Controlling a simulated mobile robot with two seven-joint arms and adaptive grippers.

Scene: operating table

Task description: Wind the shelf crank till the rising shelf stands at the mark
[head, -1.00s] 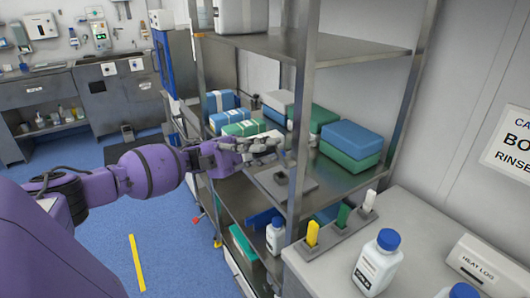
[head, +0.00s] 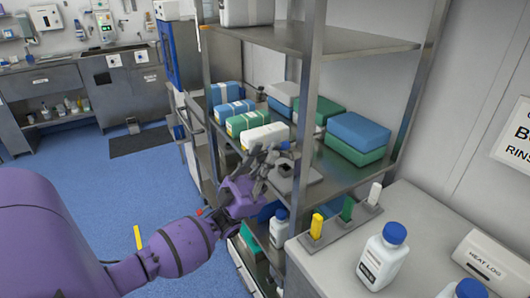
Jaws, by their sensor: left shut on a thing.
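My left gripper (head: 268,166) is at the front edge of the middle shelf (head: 347,177), with its fingers closed around a small part there. This looks like the crank handle, but the fingers hide most of it. A grey block with a dark square top (head: 287,169), perhaps the crank's housing, sits beside the fingers on the shelf. The steel rack has an upper shelf (head: 345,43) and a lower level, partly hidden by my arm. I cannot tell which shelf is the rising one. A small orange spot (head: 203,27) shows at the upper shelf's left corner; I cannot tell if it is the mark. My right gripper is out of view.
Blue, green and white packs (head: 228,90) and a blue-green stack (head: 358,138) lie on the middle shelf. A rack post (head: 306,110) stands right of my gripper. The left floor is open.

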